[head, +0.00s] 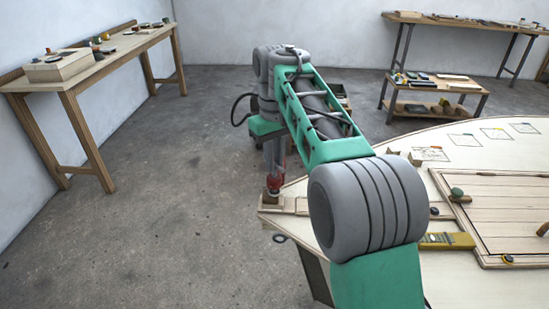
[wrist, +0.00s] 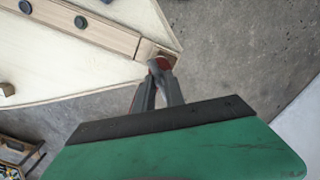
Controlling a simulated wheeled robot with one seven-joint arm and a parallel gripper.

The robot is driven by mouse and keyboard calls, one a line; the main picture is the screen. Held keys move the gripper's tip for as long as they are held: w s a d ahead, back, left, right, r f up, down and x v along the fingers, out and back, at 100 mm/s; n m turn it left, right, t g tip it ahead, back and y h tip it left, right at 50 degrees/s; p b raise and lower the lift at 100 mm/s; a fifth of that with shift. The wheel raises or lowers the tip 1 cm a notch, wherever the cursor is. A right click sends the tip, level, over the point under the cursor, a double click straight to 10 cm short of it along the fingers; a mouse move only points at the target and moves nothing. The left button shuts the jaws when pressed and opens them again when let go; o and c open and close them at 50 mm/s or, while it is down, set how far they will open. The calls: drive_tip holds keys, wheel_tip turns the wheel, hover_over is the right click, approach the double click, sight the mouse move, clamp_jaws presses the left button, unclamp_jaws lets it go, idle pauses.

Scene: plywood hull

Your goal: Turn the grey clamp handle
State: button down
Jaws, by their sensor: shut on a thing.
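My gripper (head: 273,182) points down at the near left corner of the plywood hull, over a small wooden block (head: 270,200) at the end of a wooden strip (head: 296,206). In the wrist view, my gripper (wrist: 159,66) has its grey fingers closed together, with red showing at the tips. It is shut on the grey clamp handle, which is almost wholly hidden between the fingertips. The block (wrist: 154,50) shows just beyond them at the strip's end.
A dark ring-shaped part (head: 280,238) hangs at the hull's edge below my gripper. A yellow tool (head: 447,241) and a framed panel (head: 510,210) lie on the hull to the right. A wooden bench (head: 120,48) stands at the left wall. The floor between is clear.

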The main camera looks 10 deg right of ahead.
drive_tip(key=m+p, duration=0.4)
drive_tip(key=shift+r, duration=0.35)
drive_tip(key=m+p, duration=0.3)
drive_tip(key=m, duration=0.1)
drive_tip(key=shift+f+p, duration=0.25)
drive_tip(key=shift+p, duration=0.1)
drive_tip(key=shift+m, duration=0.3)
drive_tip(key=c, duration=1.3)
unclamp_jaws()
drive_tip(key=shift+f, duration=0.1)
wheel_tip(320, 180, up, 8)
drive_tip(key=shift+d+f+p, duration=0.1)
drive_tip(key=shift+p, duration=0.65)
